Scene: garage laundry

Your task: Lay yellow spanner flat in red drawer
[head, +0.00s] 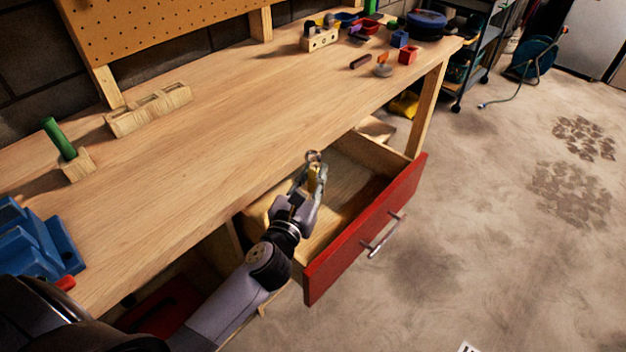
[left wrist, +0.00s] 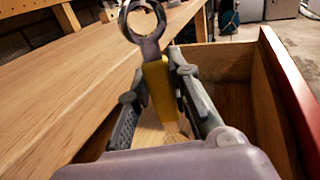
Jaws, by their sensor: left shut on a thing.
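The red drawer (head: 365,232) is pulled out from under the wooden workbench, and its wooden inside looks empty where I can see it. My left gripper (head: 312,182) is over the open drawer, near the bench's front edge. It is shut on the yellow spanner (head: 315,172), whose yellow handle (left wrist: 160,88) sits between the two fingers in the left wrist view. The spanner's metal ring end (left wrist: 143,20) sticks out beyond the fingertips. The drawer's side and red front (left wrist: 290,75) stand to the right in that view. My right gripper is not in view.
The workbench top (head: 230,110) is mostly clear along its middle. A blue vise (head: 35,240), a green-handled tool (head: 60,140) in a block and a wooden holder (head: 150,108) stand at left. Several small items lie at the far end. A metal handle (head: 385,235) juts from the drawer front.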

